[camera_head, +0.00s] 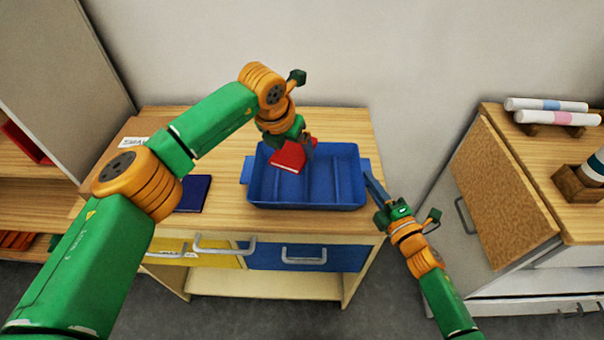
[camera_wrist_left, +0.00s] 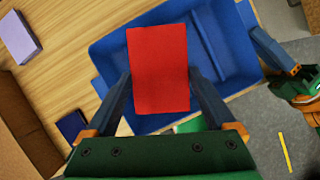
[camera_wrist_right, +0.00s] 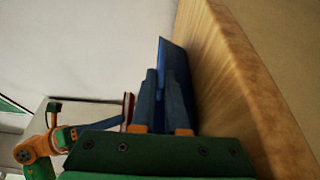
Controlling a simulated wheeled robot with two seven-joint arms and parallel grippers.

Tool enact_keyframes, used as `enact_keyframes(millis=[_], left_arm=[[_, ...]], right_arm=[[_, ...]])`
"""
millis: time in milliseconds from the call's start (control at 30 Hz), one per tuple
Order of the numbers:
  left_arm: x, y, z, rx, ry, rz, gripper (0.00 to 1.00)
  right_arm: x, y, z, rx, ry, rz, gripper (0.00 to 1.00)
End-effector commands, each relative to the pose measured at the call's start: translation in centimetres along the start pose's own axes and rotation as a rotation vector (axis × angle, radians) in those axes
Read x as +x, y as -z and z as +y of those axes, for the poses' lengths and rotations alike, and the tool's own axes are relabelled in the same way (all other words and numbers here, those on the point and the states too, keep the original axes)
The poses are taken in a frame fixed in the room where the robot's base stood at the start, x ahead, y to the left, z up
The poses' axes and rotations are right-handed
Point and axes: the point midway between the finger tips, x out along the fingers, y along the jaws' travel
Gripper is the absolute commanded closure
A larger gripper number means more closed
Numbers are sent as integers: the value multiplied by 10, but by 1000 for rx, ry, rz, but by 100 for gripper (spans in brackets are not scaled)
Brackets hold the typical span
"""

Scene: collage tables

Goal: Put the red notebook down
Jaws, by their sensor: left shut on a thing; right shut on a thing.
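The red notebook (camera_head: 290,156) is held over the left part of the blue bin (camera_head: 308,205). My left gripper (camera_head: 308,146) is shut on it. In the left wrist view the notebook (camera_wrist_left: 160,70) lies between the two fingers, with the bin (camera_wrist_left: 220,60) below; I cannot tell whether it touches the bin floor. My right gripper (camera_head: 374,190) is at the bin's right end, shut on its edge or handle. In the right wrist view its fingers are close together against the blue bin (camera_wrist_right: 172,58).
A dark blue notebook (camera_head: 193,193) lies on the wooden table (camera_head: 340,125) left of the bin. A lavender block (camera_wrist_left: 20,40) shows in the left wrist view. A cabinet with paper rolls (camera_head: 550,110) stands right, across a floor gap. A shelf (camera_head: 30,180) stands left.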

Motion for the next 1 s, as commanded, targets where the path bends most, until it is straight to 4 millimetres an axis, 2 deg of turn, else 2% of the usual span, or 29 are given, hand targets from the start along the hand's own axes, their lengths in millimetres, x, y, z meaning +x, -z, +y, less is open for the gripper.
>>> enact_keyframes(millis=[100,400,967,1000], left_arm=[[25,12,0,0,2,3,69],[68,30,-1,2,3,4,69],[78,34,0,3,3,2,69],[78,34,0,3,3,2,3]], right_arm=[[-1,0,-2,-1,5,-2,100],[0,0,-2,-1,5,-2,100],[0,-1,-2,-1,4,-2,100],[0,-1,-2,-1,4,-2,100]])
